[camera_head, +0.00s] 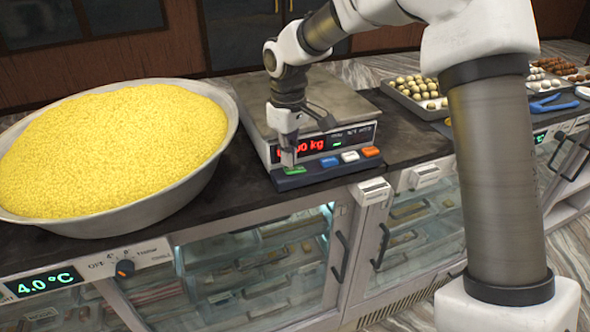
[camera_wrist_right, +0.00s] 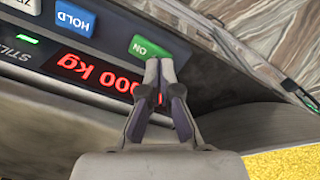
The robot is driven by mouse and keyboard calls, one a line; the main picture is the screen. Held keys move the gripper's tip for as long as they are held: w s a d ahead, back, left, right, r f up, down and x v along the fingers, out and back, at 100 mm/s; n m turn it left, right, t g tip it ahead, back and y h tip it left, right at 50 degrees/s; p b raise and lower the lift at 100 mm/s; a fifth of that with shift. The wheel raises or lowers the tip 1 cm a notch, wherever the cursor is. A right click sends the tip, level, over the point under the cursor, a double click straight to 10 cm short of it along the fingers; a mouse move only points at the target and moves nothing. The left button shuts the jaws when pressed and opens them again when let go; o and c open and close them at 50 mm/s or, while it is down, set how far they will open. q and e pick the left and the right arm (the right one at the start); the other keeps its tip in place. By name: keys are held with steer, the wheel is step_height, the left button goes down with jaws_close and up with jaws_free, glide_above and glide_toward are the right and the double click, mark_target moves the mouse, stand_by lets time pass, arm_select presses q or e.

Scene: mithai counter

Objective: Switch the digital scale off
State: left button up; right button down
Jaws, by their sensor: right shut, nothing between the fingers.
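The digital scale (camera_head: 345,104) stands on the dark counter, with a flat metal plate on top and a lit red display ending in "00 kg". Its front strip has a green button (camera_head: 294,170), a blue one, a white one and an orange one. In the wrist view the green button (camera_wrist_right: 149,48) reads "ON" and the blue button (camera_wrist_right: 75,18) reads "HOLD". My right gripper (camera_head: 288,160) is shut and empty, its tips pointing down at the green button's edge. In the wrist view its fingertips (camera_wrist_right: 159,66) overlap that button's edge; I cannot tell whether they touch. My left gripper is not in view.
A wide metal bowl (camera_head: 190,180) heaped with yellow grains stands left of the scale. A tray (camera_head: 412,106) of round sweets and blue tongs (camera_head: 553,104) lie to the right. A glass-fronted cabinet (camera_head: 262,262) with handles is below the counter.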

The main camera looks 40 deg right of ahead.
mark_target(289, 169)
steer(key=shift+f+b, duration=0.35)
steer(key=shift+f, duration=0.5)
stand_by(0.3)
step_height(289, 169, up, 3)
steer(key=p, duration=0.2)
steer(key=shift+f+p, duration=0.15)
steer(key=shift+p, duration=0.15)
steer(key=shift+r, duration=2.2)
